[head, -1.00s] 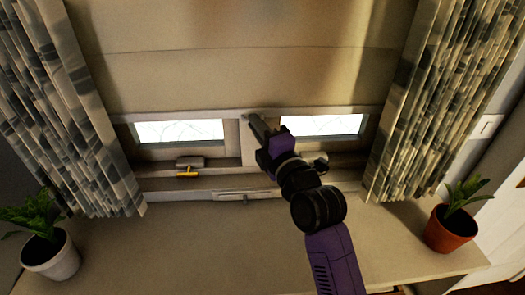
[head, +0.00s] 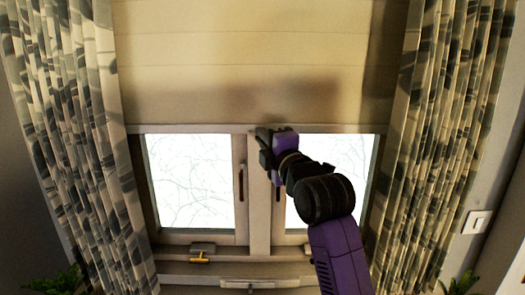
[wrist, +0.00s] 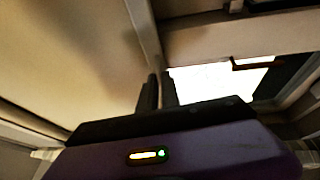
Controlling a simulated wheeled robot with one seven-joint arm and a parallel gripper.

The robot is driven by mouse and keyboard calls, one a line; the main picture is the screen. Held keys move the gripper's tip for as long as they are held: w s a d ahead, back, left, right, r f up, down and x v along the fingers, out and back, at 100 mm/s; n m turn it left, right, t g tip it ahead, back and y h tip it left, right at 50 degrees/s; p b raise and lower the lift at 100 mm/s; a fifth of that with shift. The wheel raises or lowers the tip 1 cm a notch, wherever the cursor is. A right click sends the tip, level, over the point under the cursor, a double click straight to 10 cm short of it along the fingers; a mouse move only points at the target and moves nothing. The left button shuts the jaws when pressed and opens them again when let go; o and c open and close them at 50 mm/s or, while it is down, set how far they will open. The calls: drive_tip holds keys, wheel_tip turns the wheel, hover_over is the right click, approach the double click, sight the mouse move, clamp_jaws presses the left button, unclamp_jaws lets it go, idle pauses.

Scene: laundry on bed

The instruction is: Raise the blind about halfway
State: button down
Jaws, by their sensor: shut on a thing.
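The beige blind (head: 250,70) covers the upper part of the window in the head view. Its bottom bar (head: 190,129) runs level across the window, with bare glass below it. My gripper (head: 262,134) is at the middle of that bar, shut on it. In the wrist view the blind (wrist: 70,60) fills the left side, and its bottom bar (wrist: 143,30) runs down to my two dark fingertips (wrist: 157,88). The exact contact is partly hidden by the gripper body.
Patterned curtains hang at the left (head: 75,130) and right (head: 440,130). Window handles (head: 240,182) stick out below the bar. Plants (head: 60,284) show at the lower corners. A wall switch (head: 478,221) is at right.

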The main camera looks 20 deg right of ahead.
drive_tip(key=shift+r, duration=0.25)
drive_tip(key=c, duration=1.6)
unclamp_jaws()
drive_tip(key=shift+o, duration=0.2)
drive_tip(key=s+f+b, duration=0.1)
drive_tip(key=s+b, duration=0.1)
drive_tip(key=s, duration=0.5)
drive_tip(key=shift+s+d, duration=0.25)
drive_tip(key=shift+d, duration=0.05)
